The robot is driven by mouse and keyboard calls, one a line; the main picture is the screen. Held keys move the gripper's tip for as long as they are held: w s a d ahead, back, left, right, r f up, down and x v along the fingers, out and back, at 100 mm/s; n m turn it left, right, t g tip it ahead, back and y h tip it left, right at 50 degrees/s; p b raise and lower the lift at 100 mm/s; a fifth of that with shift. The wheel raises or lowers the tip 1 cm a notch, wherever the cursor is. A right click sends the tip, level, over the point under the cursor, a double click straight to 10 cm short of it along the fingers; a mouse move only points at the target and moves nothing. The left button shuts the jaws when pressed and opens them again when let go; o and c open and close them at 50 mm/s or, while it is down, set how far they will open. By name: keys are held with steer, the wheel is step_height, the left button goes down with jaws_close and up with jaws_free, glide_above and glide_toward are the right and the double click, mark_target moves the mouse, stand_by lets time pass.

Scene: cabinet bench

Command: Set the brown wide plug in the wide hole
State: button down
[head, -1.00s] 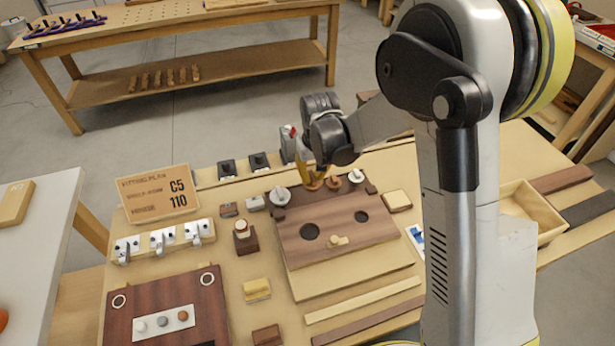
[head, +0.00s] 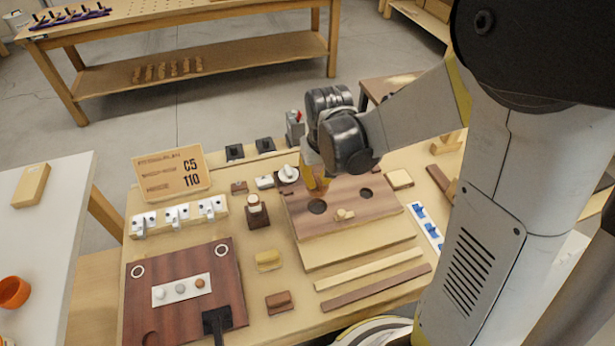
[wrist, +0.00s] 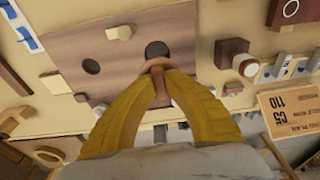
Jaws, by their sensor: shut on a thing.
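My gripper (head: 318,186) is over the back left part of a brown board (head: 345,228), its yellow fingers pointing down. In the wrist view the fingers are shut on the brown wide plug (wrist: 158,63). The plug is beside the near edge of the wider, dark hole (wrist: 157,49) and partly overlaps it in that view; its height above the board I cannot tell. This hole shows in the head view (head: 317,206) just in front of the fingers. A smaller hole (head: 366,193) lies to its right, empty.
A pale wooden knob (head: 344,214) stands on the board in front of the holes. A white-topped plug (head: 288,173) is at the board's back left. A dark block with a pale cap (head: 256,211) stands left of the board. A sign (head: 172,172) stands farther left.

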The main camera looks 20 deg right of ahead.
steer(key=shift+f, duration=0.15)
steer(key=shift+d+f+b, duration=0.15)
steer(key=shift+f+b, duration=0.6)
steer(key=shift+f, duration=0.2)
step_height(320, 180, down, 4)
steer(key=b, duration=0.3)
steer(key=shift+f, duration=0.1)
steer(key=shift+f+b, duration=1)
steer(key=shift+b, duration=0.2)
stand_by(1.3)
steer(key=c, duration=1)
jaws_free()
steer(key=shift+r+p, duration=2.95)
steer(key=shift+r, duration=0.85)
